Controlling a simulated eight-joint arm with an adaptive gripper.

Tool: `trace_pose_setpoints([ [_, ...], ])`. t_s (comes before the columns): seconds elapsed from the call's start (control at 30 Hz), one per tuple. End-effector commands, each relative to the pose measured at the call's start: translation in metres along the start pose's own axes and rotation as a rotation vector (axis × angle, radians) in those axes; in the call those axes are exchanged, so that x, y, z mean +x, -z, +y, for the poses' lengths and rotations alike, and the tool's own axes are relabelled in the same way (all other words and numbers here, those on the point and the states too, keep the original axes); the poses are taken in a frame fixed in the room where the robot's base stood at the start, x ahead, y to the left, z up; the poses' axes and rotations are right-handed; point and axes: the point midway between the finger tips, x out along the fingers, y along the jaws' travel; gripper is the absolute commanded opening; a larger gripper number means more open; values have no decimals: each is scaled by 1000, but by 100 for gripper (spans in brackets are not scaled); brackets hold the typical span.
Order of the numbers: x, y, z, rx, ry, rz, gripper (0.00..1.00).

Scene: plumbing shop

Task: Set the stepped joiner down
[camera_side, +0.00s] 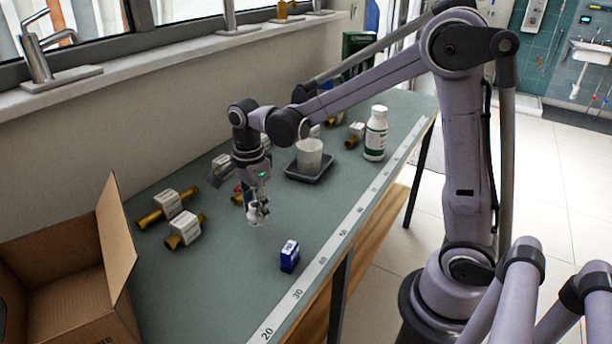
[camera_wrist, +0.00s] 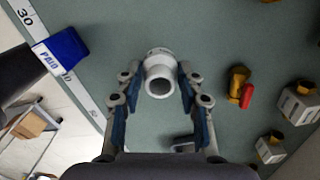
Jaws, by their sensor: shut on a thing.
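The stepped joiner (camera_wrist: 160,75) is a pale grey-white plastic pipe piece with a wider and a narrower section. In the wrist view it sits between the two blue-padded fingers of my gripper (camera_wrist: 158,96), which is shut on it. Its open end faces the camera. In the side view my gripper (camera_side: 259,208) points down over the green bench top, and the joiner (camera_side: 257,218) shows small and pale at the fingertips. I cannot tell whether its lower end touches the bench.
A blue box marked PAID (camera_side: 289,256) lies toward the front edge, by the ruler strip (camera_side: 335,240). Labelled brass fittings (camera_side: 184,229) and an open cardboard box (camera_side: 60,270) are at left. A white cup (camera_side: 309,158) on a dark tray and a white bottle (camera_side: 376,134) stand behind.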

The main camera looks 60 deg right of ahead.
Motion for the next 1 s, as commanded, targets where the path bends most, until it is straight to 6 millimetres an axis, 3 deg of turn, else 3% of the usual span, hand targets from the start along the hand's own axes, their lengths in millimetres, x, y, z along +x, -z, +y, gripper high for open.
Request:
trace_pose_setpoints([
  [0.3, 35, 0, 0, 0, 1, 0, 16],
  [0.77, 41, 0, 0, 0, 1, 0, 16],
  [0.8, 41, 0, 0, 0, 1, 0, 46],
  [0.83, 41, 0, 0, 0, 1, 0, 55],
  [0.87, 41, 0, 0, 0, 1, 0, 60],
  [1.0, 41, 0, 0, 0, 1, 0, 60],
])
